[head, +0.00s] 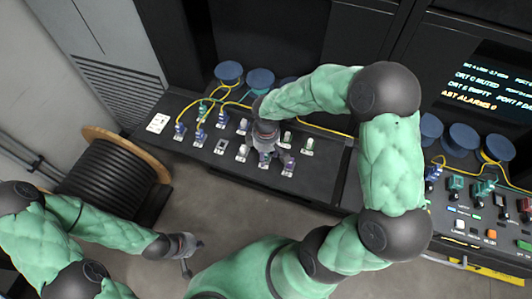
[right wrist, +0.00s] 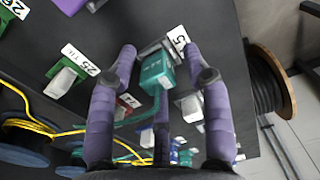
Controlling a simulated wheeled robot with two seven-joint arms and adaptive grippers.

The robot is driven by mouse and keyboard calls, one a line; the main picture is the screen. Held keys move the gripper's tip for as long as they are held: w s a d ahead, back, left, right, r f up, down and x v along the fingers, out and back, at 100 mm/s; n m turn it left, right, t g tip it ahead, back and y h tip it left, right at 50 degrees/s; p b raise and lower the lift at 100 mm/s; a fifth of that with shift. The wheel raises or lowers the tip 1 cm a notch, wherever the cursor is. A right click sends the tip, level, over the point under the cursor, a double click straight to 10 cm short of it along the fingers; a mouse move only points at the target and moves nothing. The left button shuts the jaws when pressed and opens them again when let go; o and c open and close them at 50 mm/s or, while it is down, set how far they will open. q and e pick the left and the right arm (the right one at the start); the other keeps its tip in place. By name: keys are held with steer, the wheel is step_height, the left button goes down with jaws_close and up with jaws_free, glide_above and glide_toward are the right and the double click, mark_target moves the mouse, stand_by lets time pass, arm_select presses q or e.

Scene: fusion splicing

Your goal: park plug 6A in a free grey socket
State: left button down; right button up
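A teal plug (right wrist: 157,72) with white lettering too blurred to read shows in the right wrist view, at a grey socket with a partly hidden number tag (right wrist: 179,40). A teal cable runs down from it. My right gripper (right wrist: 159,50) has its purple fingers spread on both sides of this plug, with a gap showing on each side. In the head view my right gripper (head: 274,160) is low over the socket panel (head: 318,178) and hides the plug there. My left gripper (head: 189,257) hangs off the panel's front left; its fingers are too small to judge.
Grey-white sockets (head: 242,152) stand near the right gripper. A green socket tagged 25 (right wrist: 66,78) and a purple one are nearby. Yellow cables run to blue spools (head: 229,72) at the back. A cable drum (head: 105,175) stands left; a control panel (head: 480,215) lies right.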

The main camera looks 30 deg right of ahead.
step_height(320, 180, up, 12)
stand_by(0.7)
